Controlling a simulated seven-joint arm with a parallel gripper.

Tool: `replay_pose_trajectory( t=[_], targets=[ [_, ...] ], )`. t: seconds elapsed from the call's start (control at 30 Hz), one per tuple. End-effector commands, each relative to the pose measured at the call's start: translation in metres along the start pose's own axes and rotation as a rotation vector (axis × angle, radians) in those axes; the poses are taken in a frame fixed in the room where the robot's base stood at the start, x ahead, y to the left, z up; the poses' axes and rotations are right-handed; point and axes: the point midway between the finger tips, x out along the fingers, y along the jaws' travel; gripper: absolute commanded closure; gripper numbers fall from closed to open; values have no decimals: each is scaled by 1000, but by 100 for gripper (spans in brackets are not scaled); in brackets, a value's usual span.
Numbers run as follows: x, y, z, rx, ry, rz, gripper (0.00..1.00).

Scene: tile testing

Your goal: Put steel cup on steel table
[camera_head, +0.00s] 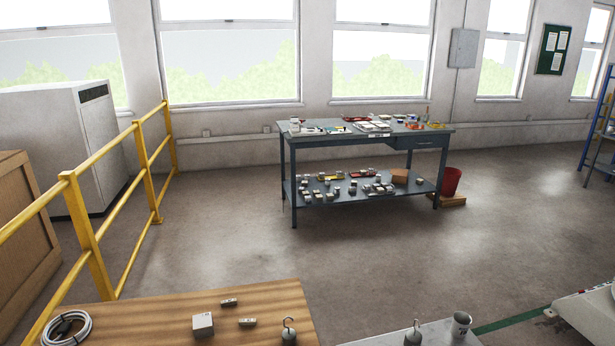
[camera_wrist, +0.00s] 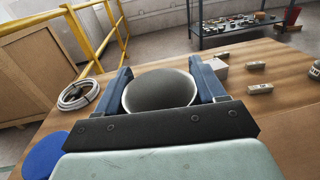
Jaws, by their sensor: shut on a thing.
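In the wrist view, my gripper (camera_wrist: 159,70) has its two blue fingers shut on a round grey cup (camera_wrist: 158,92), one finger on each side. I look into the cup's open mouth; its lower body is hidden by the gripper. The cup is over or near the wooden table (camera_wrist: 235,115); its height above it cannot be told. Neither my gripper nor the held cup shows in the head view. A grey metal-looking tabletop (camera_head: 440,334) shows at the bottom of the head view, right of the wooden table (camera_head: 160,320). A grey cup-like vessel (camera_head: 461,324) and a hooked weight (camera_head: 413,334) stand on it.
The wooden table holds a white cable coil (camera_head: 68,328), a white block (camera_head: 203,324), small grey blocks (camera_head: 248,322) and a hooked weight (camera_head: 289,332). A blue disc (camera_wrist: 44,152) lies at its left. A yellow railing (camera_head: 87,240) stands left. A cluttered workbench (camera_head: 345,140) stands behind.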

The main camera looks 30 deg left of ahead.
Motion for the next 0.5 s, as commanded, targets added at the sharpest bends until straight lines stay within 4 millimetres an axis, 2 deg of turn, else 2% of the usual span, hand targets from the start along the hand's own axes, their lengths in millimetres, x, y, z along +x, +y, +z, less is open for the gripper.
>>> replay_pose_trajectory(
  t=[0.03,0.2,0.5],
  targets=[
    [-9,-20,4,0,0,-37,69],
    [-32,-77,9,-1,0,-141,69],
    [-9,-184,8,0,0,-319,69]
  ],
)
